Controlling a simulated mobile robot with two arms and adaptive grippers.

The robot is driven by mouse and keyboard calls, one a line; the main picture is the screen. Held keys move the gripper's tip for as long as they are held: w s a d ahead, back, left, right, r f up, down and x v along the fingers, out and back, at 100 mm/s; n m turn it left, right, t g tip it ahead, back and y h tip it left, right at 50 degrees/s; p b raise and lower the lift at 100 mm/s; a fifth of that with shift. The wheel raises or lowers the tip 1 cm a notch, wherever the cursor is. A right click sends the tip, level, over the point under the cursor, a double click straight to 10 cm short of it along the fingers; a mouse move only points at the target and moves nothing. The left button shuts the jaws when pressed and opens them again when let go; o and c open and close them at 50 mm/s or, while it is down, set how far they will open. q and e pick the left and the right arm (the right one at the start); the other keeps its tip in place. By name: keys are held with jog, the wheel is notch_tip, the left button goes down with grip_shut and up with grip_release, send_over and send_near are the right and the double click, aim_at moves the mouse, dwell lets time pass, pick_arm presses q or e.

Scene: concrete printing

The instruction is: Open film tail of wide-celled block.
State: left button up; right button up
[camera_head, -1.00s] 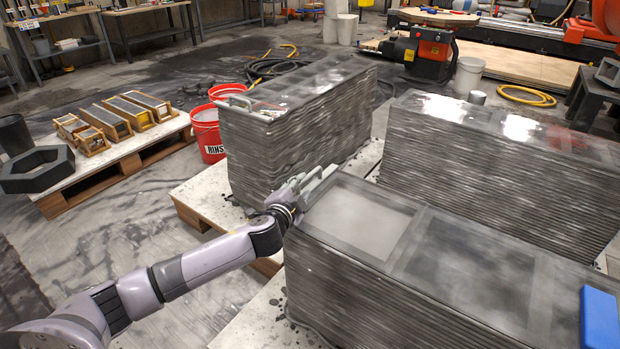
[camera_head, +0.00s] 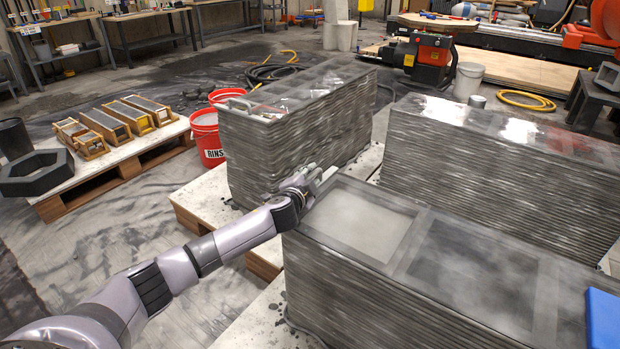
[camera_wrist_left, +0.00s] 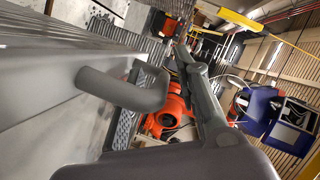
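The wide-celled block (camera_head: 400,289) is the near layered grey block, with large square cells under clear film (camera_head: 358,222) on its top. The film tail cannot be made out. My left gripper (camera_head: 320,178) is at the block's far left top corner, with its fingers apart. Whether it touches the film cannot be told. My right gripper is out of view.
Two more film-topped blocks stand behind, one at the centre left (camera_head: 290,150) and one at the right (camera_head: 500,165). A blue object (camera_head: 603,318) is on the near block's right end. Red buckets (camera_head: 208,138) and a pallet with moulds (camera_head: 120,150) are at left.

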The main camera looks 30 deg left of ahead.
pick_arm(q)
grip_shut()
dwell(0.6)
